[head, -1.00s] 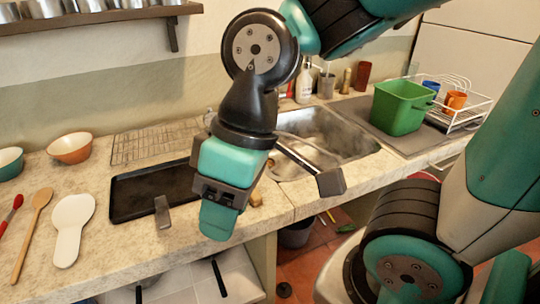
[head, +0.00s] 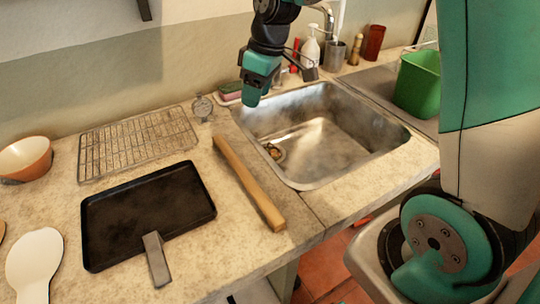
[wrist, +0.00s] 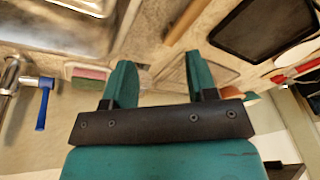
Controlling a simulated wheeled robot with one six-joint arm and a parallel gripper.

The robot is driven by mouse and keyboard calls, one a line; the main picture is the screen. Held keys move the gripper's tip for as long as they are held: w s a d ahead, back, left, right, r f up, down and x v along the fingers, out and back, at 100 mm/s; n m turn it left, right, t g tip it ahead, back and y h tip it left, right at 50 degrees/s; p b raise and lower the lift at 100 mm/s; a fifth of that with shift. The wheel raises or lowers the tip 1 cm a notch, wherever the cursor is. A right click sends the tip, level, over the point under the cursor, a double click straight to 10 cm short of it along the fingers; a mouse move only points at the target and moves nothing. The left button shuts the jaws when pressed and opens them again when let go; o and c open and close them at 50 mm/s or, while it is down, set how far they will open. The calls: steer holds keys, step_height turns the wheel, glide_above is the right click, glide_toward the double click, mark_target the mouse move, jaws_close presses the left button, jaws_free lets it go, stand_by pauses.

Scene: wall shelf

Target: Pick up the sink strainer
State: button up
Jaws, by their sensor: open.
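A small round brownish object (head: 273,150), which looks like the sink strainer, lies in the left part of the steel sink (head: 400,141). Its details are too small to tell. My gripper (head: 280,88) is above the back edge of the sink, higher than the strainer and apart from it. In the wrist view my gripper (wrist: 160,65) has its two teal fingers spread, with nothing between them. The sink's edge (wrist: 55,47) shows at the upper left of the wrist view; I cannot make out the strainer there.
A wooden rod (head: 248,182) lies left of the sink, beside a black tray (head: 130,215) and a wire rack (head: 135,145). A sponge (head: 230,92), a soap bottle (head: 311,46) and a faucet (head: 328,18) stand behind the sink. A green bin (head: 418,85) is to the right.

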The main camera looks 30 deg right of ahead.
steer(key=h, duration=0.1)
glide_toward(270, 143)
steer(key=shift+n, duration=0.5)
step_height(270, 143, down, 4)
steer(key=shift+a+f+p, duration=0.1)
steer(key=shift+f+p, duration=0.15)
steer(key=shift+p, duration=0.3)
steer(key=shift+w+a+f+p, duration=0.15)
steer(key=shift+a+f+p, duration=0.1)
steer(key=shift+f, duration=0.7)
steer(key=shift+w+a+f+p, duration=0.1)
steer(key=shift+w+f+p, duration=0.1)
steer(key=shift+f, duration=0.75)
steer(key=shift+w+a+f+p, duration=0.1)
steer(key=shift+a+f+p, duration=0.15)
steer(key=shift+f, duration=0.7)
jaws_close()
